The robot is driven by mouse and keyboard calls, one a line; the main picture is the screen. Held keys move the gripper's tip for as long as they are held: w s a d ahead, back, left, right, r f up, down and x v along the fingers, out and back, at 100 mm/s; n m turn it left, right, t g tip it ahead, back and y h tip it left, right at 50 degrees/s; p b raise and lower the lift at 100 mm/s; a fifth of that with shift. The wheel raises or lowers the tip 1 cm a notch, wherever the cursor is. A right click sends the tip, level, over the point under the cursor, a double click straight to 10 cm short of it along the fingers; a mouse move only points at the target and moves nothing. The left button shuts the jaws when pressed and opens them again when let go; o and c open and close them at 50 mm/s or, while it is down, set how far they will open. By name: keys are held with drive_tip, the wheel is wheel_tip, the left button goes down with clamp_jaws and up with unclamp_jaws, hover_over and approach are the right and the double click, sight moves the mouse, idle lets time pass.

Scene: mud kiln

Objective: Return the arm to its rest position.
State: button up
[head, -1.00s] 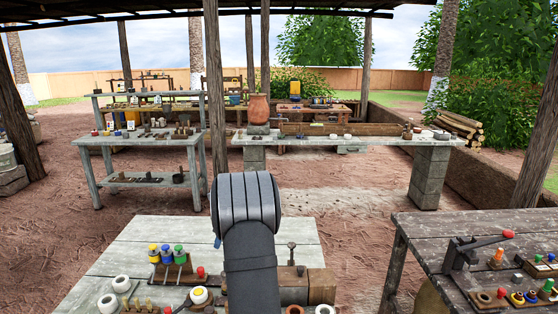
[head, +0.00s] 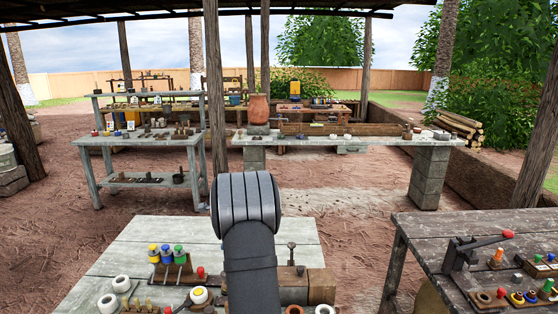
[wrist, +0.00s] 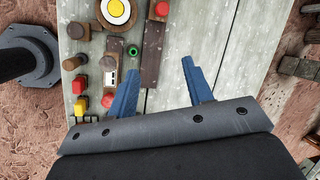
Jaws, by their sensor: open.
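My gripper (wrist: 160,65) shows in the wrist view with its two blue fingers spread well apart. It is open, with nothing between the fingers. It hangs over a grey plank table (wrist: 225,50), which also shows in the head view (head: 130,240). The left finger is close to small parts on the table, and whether it touches any cannot be told. In the head view my dark arm (head: 248,240) rises over the table's middle, and the gripper itself is hidden there.
In the wrist view, a white disc with yellow centre (wrist: 116,10), a green ring (wrist: 133,50) and red block (wrist: 79,86) lie at left. The planks right of the fingers look bare. A dark workbench (head: 430,225) with a lever stands at right in the head view.

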drive_tip(key=shift+n, duration=0.5)
drive_tip(key=o, duration=1)
drive_tip(key=shift+o, duration=0.8)
drive_tip(key=shift+w+a+r, duration=0.15)
drive_tip(key=shift+a+r, duration=0.05)
drive_tip(key=shift+a, duration=0.15)
drive_tip(key=w+a+r+m+g, duration=0.2)
drive_tip(key=a+r+m, duration=0.4)
drive_tip(key=a+r, duration=0.5)
drive_tip(key=shift+y, duration=0.3)
drive_tip(key=x, duration=1.2)
drive_tip(key=shift+a, duration=0.25)
drive_tip(key=shift+r, duration=0.1)
